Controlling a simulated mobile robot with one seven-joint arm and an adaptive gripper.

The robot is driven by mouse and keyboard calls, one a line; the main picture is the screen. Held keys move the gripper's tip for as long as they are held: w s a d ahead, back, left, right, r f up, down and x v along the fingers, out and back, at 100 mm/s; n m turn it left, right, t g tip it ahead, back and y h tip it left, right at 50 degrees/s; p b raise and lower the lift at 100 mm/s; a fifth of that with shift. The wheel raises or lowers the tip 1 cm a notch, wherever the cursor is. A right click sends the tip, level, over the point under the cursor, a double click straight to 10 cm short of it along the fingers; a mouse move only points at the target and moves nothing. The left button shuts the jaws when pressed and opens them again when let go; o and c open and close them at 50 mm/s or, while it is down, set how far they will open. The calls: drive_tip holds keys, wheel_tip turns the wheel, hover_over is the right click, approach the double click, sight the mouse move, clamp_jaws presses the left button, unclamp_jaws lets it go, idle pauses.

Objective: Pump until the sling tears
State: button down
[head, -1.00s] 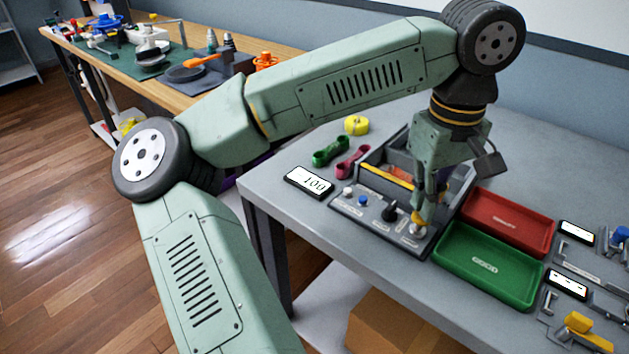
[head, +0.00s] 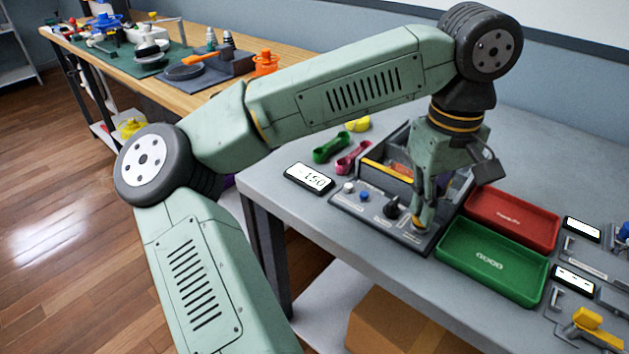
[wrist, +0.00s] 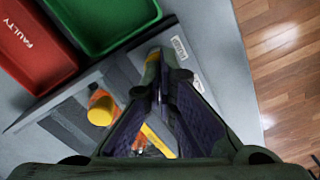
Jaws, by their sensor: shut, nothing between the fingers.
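My gripper (head: 420,218) is shut and empty, pointing down at the right end of the control panel (head: 350,205) of the grey test rig. Its fingertips also show in the wrist view (wrist: 156,62) and cover the control under them, so I cannot tell how far it is pressed. The display (head: 309,178) at the panel's left reads about 150. A black knob (head: 392,209), a blue button (head: 364,196) and a white button (head: 348,187) sit on the panel. Inside the rig's bay is an orange part (wrist: 102,108). A sling under load cannot be made out behind my gripper.
A green strap (head: 331,148), a pink strap (head: 353,158) and a yellow one (head: 357,125) lie behind the display. A red tray (head: 512,218) and a green tray (head: 490,262) stand right of the rig, close to my gripper. Tools and another display (head: 583,228) lie farther right.

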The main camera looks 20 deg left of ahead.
drive_tip(key=shift+r, duration=0.1)
drive_tip(key=shift+r+p, duration=0.95)
drive_tip(key=shift+r, duration=0.05)
drive_tip(key=shift+f, duration=0.15)
idle(0.7)
drive_tip(key=shift+f+b, duration=0.95)
drive_tip(key=shift+f, duration=0.05)
drive_tip(key=shift+r, duration=0.1)
drive_tip(key=shift+r+p, duration=0.8)
drive_tip(key=shift+r, duration=0.3)
